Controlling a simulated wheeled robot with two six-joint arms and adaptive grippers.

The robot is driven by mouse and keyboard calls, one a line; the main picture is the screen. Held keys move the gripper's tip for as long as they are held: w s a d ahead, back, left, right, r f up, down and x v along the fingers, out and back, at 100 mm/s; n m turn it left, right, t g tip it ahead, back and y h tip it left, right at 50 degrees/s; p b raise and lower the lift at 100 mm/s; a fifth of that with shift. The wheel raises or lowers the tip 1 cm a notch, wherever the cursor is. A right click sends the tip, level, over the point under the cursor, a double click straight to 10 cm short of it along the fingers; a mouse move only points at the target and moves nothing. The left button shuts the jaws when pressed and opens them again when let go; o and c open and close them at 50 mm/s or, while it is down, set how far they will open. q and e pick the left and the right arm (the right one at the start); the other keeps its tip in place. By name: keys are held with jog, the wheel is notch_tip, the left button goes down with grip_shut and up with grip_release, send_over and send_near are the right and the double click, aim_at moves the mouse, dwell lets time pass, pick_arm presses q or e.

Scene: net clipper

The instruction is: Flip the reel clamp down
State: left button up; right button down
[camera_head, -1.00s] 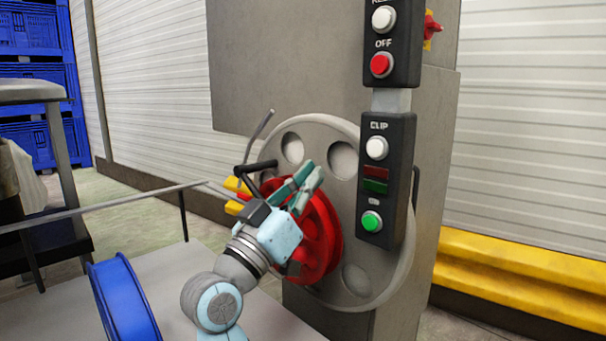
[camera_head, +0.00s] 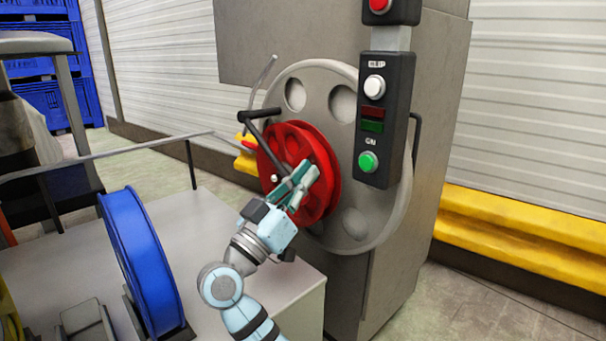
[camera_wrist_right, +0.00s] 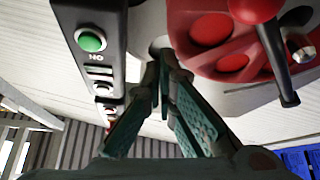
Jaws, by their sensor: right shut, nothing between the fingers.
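The red reel (camera_head: 327,151) is mounted on the grey round disc of the machine. A dark lever with a black crossbar handle (camera_head: 259,114), which looks like the reel clamp, stands up at the reel's upper left front. My right gripper (camera_head: 307,172) is in front of the reel, right of and below the lever handle and apart from it. Its fingers are shut and empty. In the right wrist view the fingertips (camera_wrist_right: 164,62) are together, with the red reel (camera_wrist_right: 215,45) and a black handle (camera_wrist_right: 281,65) to their right. My left gripper is not in view.
A control box (camera_head: 384,118) with white and green buttons hangs right of the reel. A blue reel (camera_head: 142,262) stands on the grey table (camera_head: 215,215) at the left. A thin bent rod (camera_head: 262,84) rises behind the lever. Yellow barriers (camera_head: 530,235) run along the right wall.

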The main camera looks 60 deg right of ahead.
notch_tip(320, 180, up, 10)
dwell(0.7)
dwell(0.4)
